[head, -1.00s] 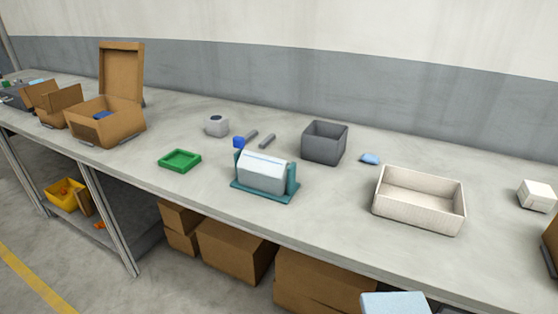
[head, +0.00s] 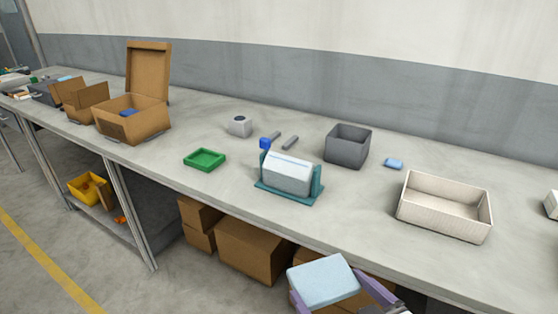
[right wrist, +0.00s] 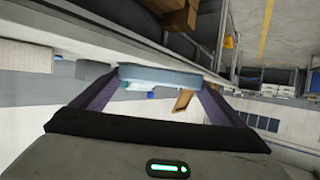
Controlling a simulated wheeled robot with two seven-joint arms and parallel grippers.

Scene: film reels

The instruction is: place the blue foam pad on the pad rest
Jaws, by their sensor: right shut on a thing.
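The blue foam pad (head: 322,281) is a pale blue slab at the bottom of the head view. My right gripper (head: 328,290), with purple fingers, is shut on it and holds it in front of the bench's front edge. In the right wrist view the pad (right wrist: 160,76) shows edge-on between the fingers (right wrist: 158,82). My left gripper is not in view.
The teal stand (head: 318,184) holds a white block. A green tray (head: 188,160), a grey bin (head: 347,158), a small blue block (head: 394,163) and a cream box (head: 442,222) stand on the bench. Cardboard boxes (head: 248,250) are below. The bench front between tray and stand is clear.

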